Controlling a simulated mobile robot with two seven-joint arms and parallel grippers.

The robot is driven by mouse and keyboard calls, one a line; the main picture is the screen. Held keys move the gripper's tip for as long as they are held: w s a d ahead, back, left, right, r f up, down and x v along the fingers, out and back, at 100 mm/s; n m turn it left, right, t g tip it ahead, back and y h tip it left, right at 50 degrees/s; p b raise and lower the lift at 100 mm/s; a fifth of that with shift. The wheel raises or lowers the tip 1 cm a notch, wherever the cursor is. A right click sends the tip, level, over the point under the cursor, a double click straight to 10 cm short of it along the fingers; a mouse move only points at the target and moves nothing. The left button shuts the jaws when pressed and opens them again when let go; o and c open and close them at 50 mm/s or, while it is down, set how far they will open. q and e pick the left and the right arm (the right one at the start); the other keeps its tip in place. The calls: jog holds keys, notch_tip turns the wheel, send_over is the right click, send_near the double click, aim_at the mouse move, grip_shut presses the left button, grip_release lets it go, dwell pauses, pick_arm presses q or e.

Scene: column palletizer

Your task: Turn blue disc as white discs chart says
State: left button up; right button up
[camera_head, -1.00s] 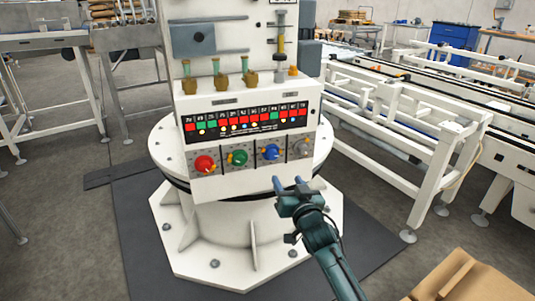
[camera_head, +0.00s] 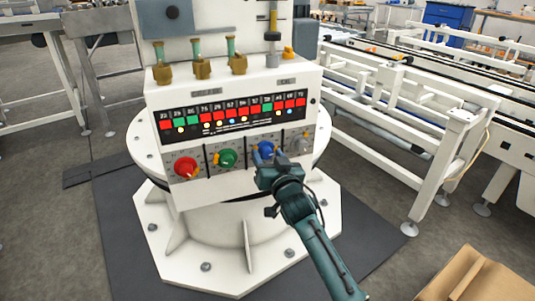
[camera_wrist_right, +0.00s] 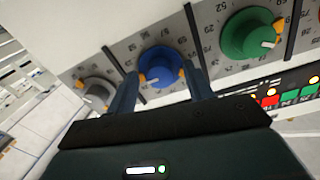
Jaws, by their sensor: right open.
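The blue disc (camera_head: 265,148) is a knob on the white machine's front panel, with an orange marker at its rim. It also shows in the right wrist view (camera_wrist_right: 158,62), where a pale pointer mark is on its face. My right gripper (camera_head: 270,162) is open, its fingers on either side of the blue disc; I cannot tell whether they touch it. In the wrist view the gripper (camera_wrist_right: 163,85) has the disc between its fingers. The chart (camera_head: 235,112) above the knobs has numbers, red and green cells and small coloured dots, partly too small to read.
A red knob (camera_head: 186,167) and a green knob (camera_head: 227,158) sit left of the blue one. A grey-white knob (camera_head: 301,144) sits close on its right. Thin black dividers stand between knobs. White conveyor frames (camera_head: 425,130) stand at the right, and a cardboard box (camera_head: 470,278) at lower right.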

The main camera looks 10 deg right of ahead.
jog(key=shift+s+r, duration=0.1)
jog(key=shift+c, duration=0.5)
jog(key=c, duration=0.9)
jog(key=shift+o, duration=0.2)
jog(key=shift+n, duration=0.4)
